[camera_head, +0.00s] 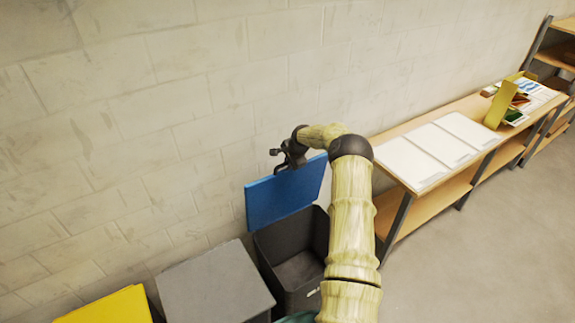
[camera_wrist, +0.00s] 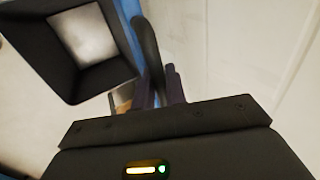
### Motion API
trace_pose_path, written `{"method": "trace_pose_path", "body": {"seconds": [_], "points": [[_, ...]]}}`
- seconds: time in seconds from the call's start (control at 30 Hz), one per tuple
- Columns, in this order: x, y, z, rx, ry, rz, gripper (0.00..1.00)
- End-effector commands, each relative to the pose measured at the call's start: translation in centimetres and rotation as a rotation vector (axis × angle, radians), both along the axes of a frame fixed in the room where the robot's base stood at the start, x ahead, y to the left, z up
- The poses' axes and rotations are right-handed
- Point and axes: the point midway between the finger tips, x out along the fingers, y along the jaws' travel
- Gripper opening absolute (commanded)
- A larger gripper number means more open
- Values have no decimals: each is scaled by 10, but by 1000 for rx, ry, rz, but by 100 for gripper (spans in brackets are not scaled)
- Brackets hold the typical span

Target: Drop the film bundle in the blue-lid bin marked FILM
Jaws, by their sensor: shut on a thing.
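The blue lid (camera_head: 290,192) stands raised at the back of an open dark grey bin (camera_head: 318,232) in the head view. The bin's inside looks empty where it shows. My gripper (camera_head: 277,160) is at the upper part of the lid. In the wrist view my gripper (camera_wrist: 165,85) is shut on a dark curved bar that looks like the lid's handle (camera_wrist: 147,45). A strip of the blue lid (camera_wrist: 130,12) shows beside it, with the open bin (camera_wrist: 75,45) at upper left. No FILM marking can be read. I cannot make out the film bundle.
A grey-lidded bin (camera_head: 213,285) and a yellow-lidded bin (camera_head: 108,306) stand to the left. A wooden bench (camera_head: 405,172) along the wall at right holds white panels (camera_head: 438,148) and a yellow holder (camera_head: 500,105). The floor at right is clear.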

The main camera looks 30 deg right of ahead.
Motion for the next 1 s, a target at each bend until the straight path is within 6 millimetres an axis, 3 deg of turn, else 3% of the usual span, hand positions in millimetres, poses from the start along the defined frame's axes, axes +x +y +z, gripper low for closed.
{"method": "trace_pose_path", "body": {"seconds": [0.13, 0.17, 0.23, 0.73, 1.0], "points": [[-2, 0, -2, 5, 4, -1, 0], [-2, -1, -2, 5, 4, -2, 17], [-2, -1, -2, 5, 4, -2, 31], [0, 7, 0, 2, 3, 10, 31], [-11, 4, 22, 1, 2, 9, 31]]}}
